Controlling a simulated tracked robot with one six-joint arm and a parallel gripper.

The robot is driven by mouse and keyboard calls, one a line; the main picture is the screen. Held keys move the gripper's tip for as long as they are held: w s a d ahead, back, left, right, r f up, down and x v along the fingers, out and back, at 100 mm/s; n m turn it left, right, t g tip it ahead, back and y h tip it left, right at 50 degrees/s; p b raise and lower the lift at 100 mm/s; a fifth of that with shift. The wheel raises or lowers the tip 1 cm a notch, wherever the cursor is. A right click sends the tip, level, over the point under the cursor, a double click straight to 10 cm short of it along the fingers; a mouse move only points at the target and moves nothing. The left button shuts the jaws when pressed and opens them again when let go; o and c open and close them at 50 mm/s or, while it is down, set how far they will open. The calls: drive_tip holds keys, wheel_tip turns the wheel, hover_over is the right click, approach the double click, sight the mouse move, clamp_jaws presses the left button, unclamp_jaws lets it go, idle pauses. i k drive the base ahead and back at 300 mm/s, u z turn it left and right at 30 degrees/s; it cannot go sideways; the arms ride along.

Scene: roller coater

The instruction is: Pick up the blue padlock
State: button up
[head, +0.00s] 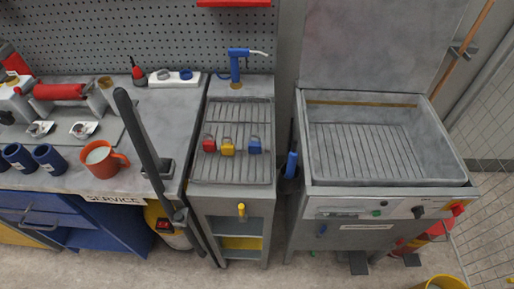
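The blue padlock (254,147) is the rightmost of three padlocks in a row on the ribbed top of a narrow grey cabinet (217,177). Its grey shackle points toward the back. The yellow padlock (228,150) is just left of it, and the red padlock (209,145) is at the left end. The padlocks look loose on the surface, with small gaps between them. My gripper is not in view.
A blue spray nozzle (235,64) stands behind the padlocks. A tall dark lever (145,140) rises left of the cabinet. A grey basin (385,145) with a raised lid stands right. An orange mug (100,157) sits on the left bench. The ribbed top before the padlocks is clear.

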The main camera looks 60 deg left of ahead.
sight(254, 147)
drive_tip(key=k, duration=1.75)
drive_tip(key=u, duration=2)
drive_tip(key=i, duration=0.95)
drive_tip(key=u, duration=0.05)
